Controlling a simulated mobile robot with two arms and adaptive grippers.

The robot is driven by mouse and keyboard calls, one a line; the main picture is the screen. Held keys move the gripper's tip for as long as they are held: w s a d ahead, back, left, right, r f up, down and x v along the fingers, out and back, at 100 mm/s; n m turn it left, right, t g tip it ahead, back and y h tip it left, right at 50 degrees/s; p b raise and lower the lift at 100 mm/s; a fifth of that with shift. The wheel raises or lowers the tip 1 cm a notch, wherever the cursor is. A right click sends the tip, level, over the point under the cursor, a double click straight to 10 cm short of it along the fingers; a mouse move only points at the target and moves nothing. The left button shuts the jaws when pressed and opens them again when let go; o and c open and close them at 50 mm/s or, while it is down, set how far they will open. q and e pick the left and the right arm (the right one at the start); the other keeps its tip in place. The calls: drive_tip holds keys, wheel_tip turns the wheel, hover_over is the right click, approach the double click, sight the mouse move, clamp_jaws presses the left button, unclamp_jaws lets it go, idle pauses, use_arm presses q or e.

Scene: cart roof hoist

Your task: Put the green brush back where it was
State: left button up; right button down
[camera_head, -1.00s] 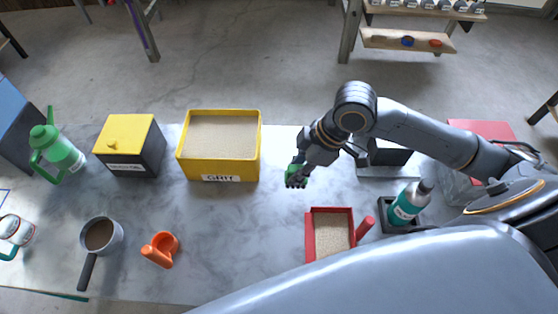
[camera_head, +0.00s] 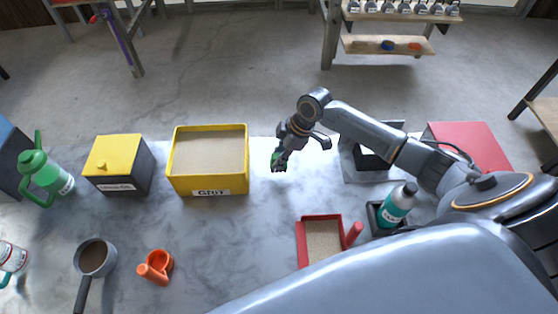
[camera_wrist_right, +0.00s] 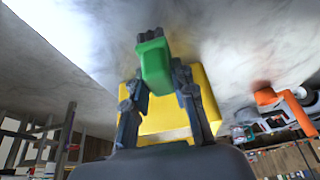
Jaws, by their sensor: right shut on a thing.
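My right gripper (camera_head: 279,163) is shut on the green brush (camera_head: 275,157) and holds it near the right side of the yellow GRIT box, at the back of the table. In the right wrist view the green block of the brush (camera_wrist_right: 154,62) sits between the two dark fingers (camera_wrist_right: 157,80), with dark tufts at its far end. I cannot tell whether the brush touches the table. My left gripper is not in view.
A yellow GRIT box (camera_head: 208,185), a yellow-lidded black box (camera_head: 119,172) and a green bottle (camera_head: 44,175) stand on the left. A red tray (camera_head: 305,243) and teal bottle (camera_head: 397,206) stand on the right.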

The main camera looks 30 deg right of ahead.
wheel_tip(320, 180, down, 2)
drive_tip(key=shift+f, duration=0.25)
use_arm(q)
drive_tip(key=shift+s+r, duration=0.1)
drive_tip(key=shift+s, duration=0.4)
use_arm(e)
drive_tip(key=shift+f, duration=0.3)
drive_tip(key=shift+f, duration=0.15)
drive_tip(key=c, duration=1.1)
unclamp_jaws()
